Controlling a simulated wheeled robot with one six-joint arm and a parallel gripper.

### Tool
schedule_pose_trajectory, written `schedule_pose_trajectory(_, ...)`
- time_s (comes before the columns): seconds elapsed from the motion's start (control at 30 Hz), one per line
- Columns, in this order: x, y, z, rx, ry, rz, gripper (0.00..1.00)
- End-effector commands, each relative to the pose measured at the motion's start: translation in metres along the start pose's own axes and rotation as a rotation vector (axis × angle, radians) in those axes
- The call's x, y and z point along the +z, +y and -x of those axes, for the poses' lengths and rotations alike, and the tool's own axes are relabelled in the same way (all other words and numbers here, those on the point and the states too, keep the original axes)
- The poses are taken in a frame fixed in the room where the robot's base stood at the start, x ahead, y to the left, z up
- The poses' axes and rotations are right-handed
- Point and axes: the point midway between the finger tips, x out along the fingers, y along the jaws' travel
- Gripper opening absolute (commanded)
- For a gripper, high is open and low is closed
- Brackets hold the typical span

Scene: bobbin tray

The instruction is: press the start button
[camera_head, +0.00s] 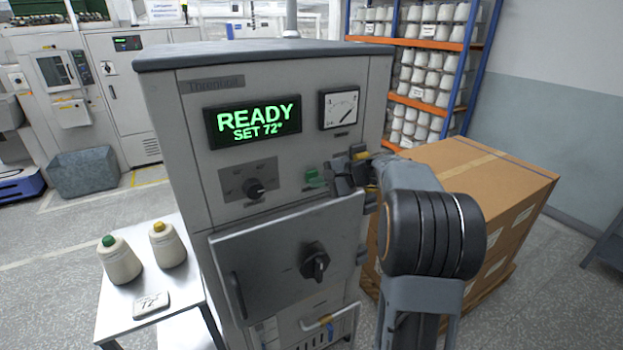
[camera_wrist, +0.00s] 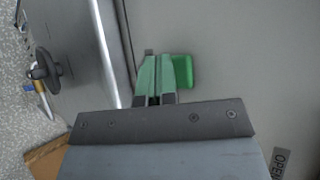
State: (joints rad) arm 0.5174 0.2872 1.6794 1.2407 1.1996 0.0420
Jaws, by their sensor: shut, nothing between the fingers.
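The green start button (camera_head: 315,178) is on the front of the grey machine (camera_head: 290,215), below the gauge and to the right of the dial knob. In the wrist view the green button (camera_wrist: 182,71) shows just right of my fingers. My gripper (camera_head: 331,176) is shut and empty, its fingertips close to the button in the head view and partly overlapping its right side. In the wrist view my gripper (camera_wrist: 153,58) has its two fingers together, beside the button. I cannot tell whether they touch it. The display (camera_head: 252,120) reads READY SET 72° in green.
A metal door panel (camera_head: 270,265) with a black knob (camera_head: 315,263) is below the button. A large cardboard box (camera_head: 480,170) stands right of the machine, near my arm. A side table (camera_head: 185,290) at left holds two bobbins and a 72° card (camera_head: 151,304).

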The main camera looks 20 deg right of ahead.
Motion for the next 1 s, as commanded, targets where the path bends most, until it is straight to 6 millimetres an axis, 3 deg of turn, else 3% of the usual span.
schedule_pose_trajectory(1.0, -0.0040, -0.0039, -0.0054, 0.000, 0.000, 0.000, 0.00)
